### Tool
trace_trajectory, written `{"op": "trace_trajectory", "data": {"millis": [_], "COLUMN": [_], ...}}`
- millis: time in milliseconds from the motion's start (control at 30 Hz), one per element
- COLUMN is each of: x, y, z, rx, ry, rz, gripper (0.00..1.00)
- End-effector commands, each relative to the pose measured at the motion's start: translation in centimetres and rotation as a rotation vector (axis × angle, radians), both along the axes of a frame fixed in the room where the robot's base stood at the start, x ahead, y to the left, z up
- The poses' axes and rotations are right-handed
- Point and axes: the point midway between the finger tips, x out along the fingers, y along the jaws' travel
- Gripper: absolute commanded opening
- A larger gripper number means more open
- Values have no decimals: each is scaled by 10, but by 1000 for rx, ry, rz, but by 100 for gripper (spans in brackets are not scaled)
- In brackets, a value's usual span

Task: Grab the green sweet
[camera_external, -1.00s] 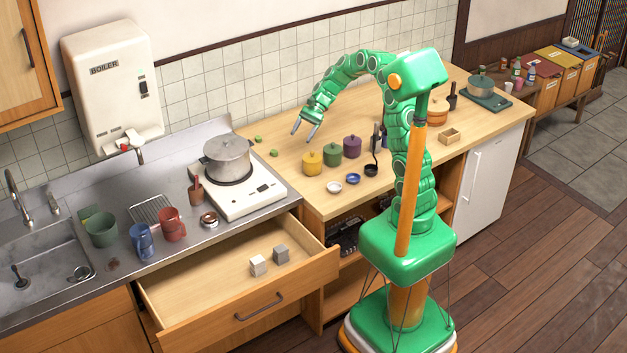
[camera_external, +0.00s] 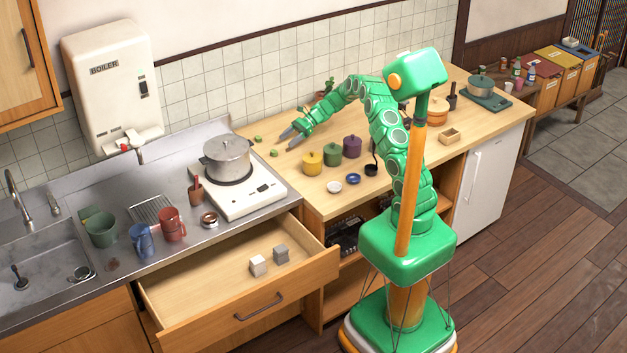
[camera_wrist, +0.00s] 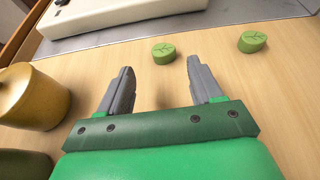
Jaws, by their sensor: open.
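Two green sweets with a leaf mark lie on the wooden counter. In the wrist view one sweet (camera_wrist: 164,53) lies just beyond and between my open fingertips, nearer the right finger. The other sweet (camera_wrist: 252,41) lies further right, outside the jaws. In the external view the sweets show as small green pieces, one near the wall (camera_external: 258,139) and one nearer the pots (camera_external: 273,153). My gripper (camera_external: 288,139) is open and empty, low over the counter to the right of them. It fills the lower part of the wrist view (camera_wrist: 160,80).
A yellow pot (camera_external: 312,163), a green pot (camera_external: 332,154) and a purple pot (camera_external: 352,147) stand in front of my gripper. The white stove (camera_external: 245,195) with a grey pot is on the left. An open drawer (camera_external: 215,285) holds two cubes.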

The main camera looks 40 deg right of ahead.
Motion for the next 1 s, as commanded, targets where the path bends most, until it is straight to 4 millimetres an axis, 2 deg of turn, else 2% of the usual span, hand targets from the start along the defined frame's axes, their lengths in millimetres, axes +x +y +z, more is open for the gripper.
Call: {"op": "trace_trajectory", "data": {"millis": [167, 567, 900, 1000], "x": [6, 5, 3, 3], "y": [-1, 26, 64, 69], "z": [-7, -18, -32, -34], "rx": [8, 8, 8, 8], "ry": [13, 13, 12, 12], "rz": [-19, -19, -17, -18], "gripper": [65, 65, 65, 65]}}
